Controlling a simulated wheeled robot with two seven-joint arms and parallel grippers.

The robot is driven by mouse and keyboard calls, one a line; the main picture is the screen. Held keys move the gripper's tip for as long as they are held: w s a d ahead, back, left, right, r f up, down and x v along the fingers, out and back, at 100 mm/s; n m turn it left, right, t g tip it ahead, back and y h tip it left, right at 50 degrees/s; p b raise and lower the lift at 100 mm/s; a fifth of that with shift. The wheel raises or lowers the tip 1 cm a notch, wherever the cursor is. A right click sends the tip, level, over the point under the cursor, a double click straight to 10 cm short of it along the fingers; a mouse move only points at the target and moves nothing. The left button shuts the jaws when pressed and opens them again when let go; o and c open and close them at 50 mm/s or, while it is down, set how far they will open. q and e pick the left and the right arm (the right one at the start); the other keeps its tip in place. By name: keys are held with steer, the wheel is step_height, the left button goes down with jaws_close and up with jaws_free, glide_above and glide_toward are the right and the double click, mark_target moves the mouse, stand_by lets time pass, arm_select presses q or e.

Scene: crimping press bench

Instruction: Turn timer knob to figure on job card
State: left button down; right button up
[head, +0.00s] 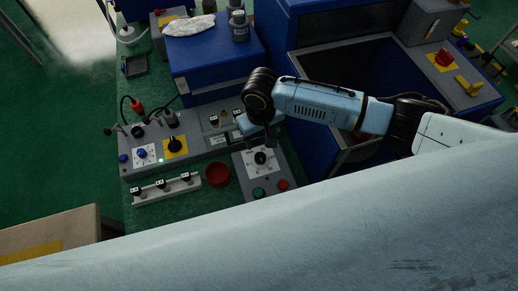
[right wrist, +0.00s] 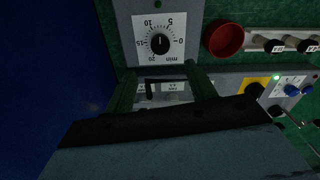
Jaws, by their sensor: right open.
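The timer knob (head: 260,157) is black and sits on a white dial plate on a grey box. In the right wrist view the knob (right wrist: 160,43) is at the centre of an upside-down scale in minutes, marked 0, 5, 10, 15 and 20. Its pointer angle is too small to read surely. My right gripper (head: 258,141) is above the far edge of the timer box. In the right wrist view its two fingers (right wrist: 160,72) are apart with nothing between them, short of the knob. I cannot make out a job card. My left gripper is not in view.
A grey control panel (head: 152,160) with a lit green lamp is further left.

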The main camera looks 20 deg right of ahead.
glide_above(260, 157)
step_height(260, 157, down, 6)
steer(key=shift+s+d, duration=0.1)
step_height(260, 157, down, 4)
steer(key=shift+f+b, duration=0.2)
steer(key=shift+b, duration=0.35)
steer(key=shift+f, duration=0.25)
steer(key=shift+c, duration=0.7)
steer(key=c, duration=0.9)
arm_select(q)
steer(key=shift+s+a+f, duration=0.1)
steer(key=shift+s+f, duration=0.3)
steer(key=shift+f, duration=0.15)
arm_select(e)
steer(key=shift+o, duration=0.2)
